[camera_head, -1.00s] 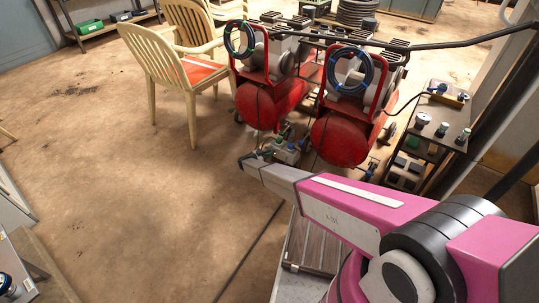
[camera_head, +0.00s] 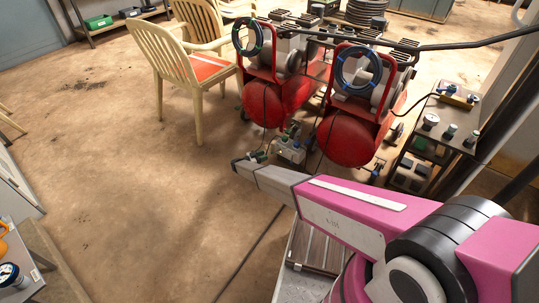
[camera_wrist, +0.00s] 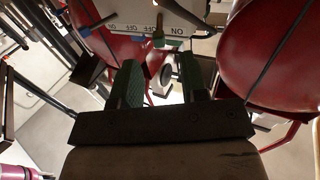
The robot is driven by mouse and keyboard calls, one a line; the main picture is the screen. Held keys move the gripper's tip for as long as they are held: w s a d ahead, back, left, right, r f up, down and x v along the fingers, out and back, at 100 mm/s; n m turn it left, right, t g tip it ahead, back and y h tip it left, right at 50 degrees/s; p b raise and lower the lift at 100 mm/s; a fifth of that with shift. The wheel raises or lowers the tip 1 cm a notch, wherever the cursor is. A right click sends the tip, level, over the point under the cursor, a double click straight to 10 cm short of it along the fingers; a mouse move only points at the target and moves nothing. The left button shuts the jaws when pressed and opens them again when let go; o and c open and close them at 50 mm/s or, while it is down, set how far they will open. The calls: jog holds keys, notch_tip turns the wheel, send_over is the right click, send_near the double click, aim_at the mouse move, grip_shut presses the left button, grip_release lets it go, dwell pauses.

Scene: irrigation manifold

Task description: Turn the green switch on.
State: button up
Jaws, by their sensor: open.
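A pale switch box (camera_head: 291,153) sits low in front of the red tanks. It also shows at the top of the wrist view (camera_wrist: 180,14), with ON and OFF lettering upside down. A small greenish lever, likely the green switch (camera_wrist: 158,36), stands out from its edge, with a blue part (camera_wrist: 112,28) to its left. My gripper (camera_wrist: 160,70) is open and empty; its dark green fingers point toward the box, with the lever just beyond the gap, apart from them. In the head view my gripper (camera_head: 250,160) is small, left of the box; its fingers are hard to make out.
Two red compressor tanks (camera_head: 348,134) stand close behind and beside the box, with hoses around them. A plastic chair (camera_head: 190,60) stands at the left back. A dark shelf (camera_head: 440,125) with gauges is at the right. The brown floor at the left is mostly clear.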

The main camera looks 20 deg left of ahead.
jog(key=shift+v, duration=1.25)
jog(key=w+d+r+n+t+y, duration=0.25)
jog(key=w+d+r+y, duration=0.45)
jog(key=r, duration=0.5)
jog(key=w+d+r+n+y, duration=0.2)
jog(key=d+r+n+y, duration=0.55)
jog(key=d+r, duration=0.9)
jog(key=s+d+r+g, duration=0.5)
jog(key=s+d, duration=0.6)
jog(key=s+d+r+g+h, duration=0.1)
jog(key=s+d+r+g, duration=0.3)
jog(key=s+d, duration=0.8)
jog(key=s+d+r+g, duration=0.5)
jog(key=s+d+r, duration=0.2)
jog(key=s+d, duration=0.4)
jog(key=shift+s+d+m+g, duration=0.3)
jog(key=shift+s+g, duration=0.05)
jog(key=shift+s, duration=0.3)
jog(key=shift+a, duration=0.1)
